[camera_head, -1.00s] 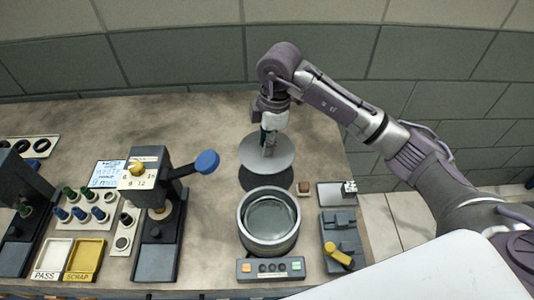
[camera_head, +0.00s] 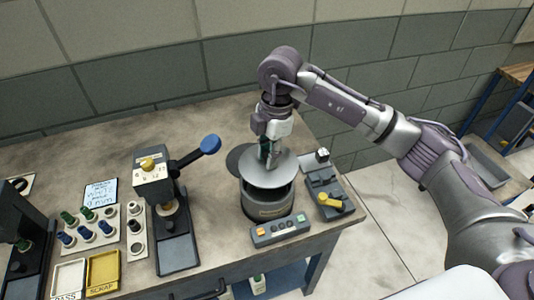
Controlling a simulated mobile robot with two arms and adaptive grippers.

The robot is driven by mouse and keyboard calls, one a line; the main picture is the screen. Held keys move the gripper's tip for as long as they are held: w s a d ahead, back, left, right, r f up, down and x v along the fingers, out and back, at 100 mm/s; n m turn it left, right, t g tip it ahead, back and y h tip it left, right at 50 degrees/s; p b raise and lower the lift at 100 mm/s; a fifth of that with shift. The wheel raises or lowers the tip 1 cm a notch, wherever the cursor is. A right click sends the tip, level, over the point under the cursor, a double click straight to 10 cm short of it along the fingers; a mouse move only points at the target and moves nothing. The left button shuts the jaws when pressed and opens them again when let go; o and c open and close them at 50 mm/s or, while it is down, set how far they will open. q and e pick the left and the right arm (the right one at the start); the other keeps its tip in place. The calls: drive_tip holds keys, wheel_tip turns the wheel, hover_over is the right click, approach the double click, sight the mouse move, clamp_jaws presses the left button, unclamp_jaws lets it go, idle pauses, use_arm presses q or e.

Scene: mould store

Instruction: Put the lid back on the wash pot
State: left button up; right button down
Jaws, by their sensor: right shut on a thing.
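The wash pot (camera_head: 264,211) is a round grey vessel standing upright near the front right of the bench. My right gripper (camera_head: 270,154) is shut on the lid (camera_head: 286,167), a flat light-grey disc, by its middle. The lid hangs above the pot, apart from the rim, with a dark gap showing between them. It covers most of the pot's opening from view. The grip itself is partly hidden by the fingers. My left gripper is not in view.
A dark round patch (camera_head: 236,156) lies behind the pot. A button box (camera_head: 280,230) stands in front and a grey fixture with a yellow handle (camera_head: 329,200) to the right. A lever press (camera_head: 172,220) with a blue knob stands left. Bench behind is clear.

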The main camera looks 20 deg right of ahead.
drive_tip(key=shift+f+b, duration=0.3)
drive_tip(key=shift+f, duration=0.25)
drive_tip(key=shift+s+a+f+b, duration=0.15)
drive_tip(key=shift+a+f+b, duration=0.05)
drive_tip(key=shift+f+b, duration=0.15)
drive_tip(key=shift+a+f+b, duration=0.1)
drive_tip(key=shift+f+b, duration=0.4)
drive_tip(key=shift+f, duration=0.7)
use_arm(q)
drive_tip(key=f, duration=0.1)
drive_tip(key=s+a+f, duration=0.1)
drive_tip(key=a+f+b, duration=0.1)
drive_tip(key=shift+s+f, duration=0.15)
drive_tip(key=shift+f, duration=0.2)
use_arm(e)
drive_tip(key=shift+f, duration=0.4)
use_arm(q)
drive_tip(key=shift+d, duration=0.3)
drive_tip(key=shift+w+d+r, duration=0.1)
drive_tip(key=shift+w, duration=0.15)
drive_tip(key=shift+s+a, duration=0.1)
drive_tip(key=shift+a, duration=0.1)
use_arm(e)
drive_tip(key=shift+f, duration=0.15)
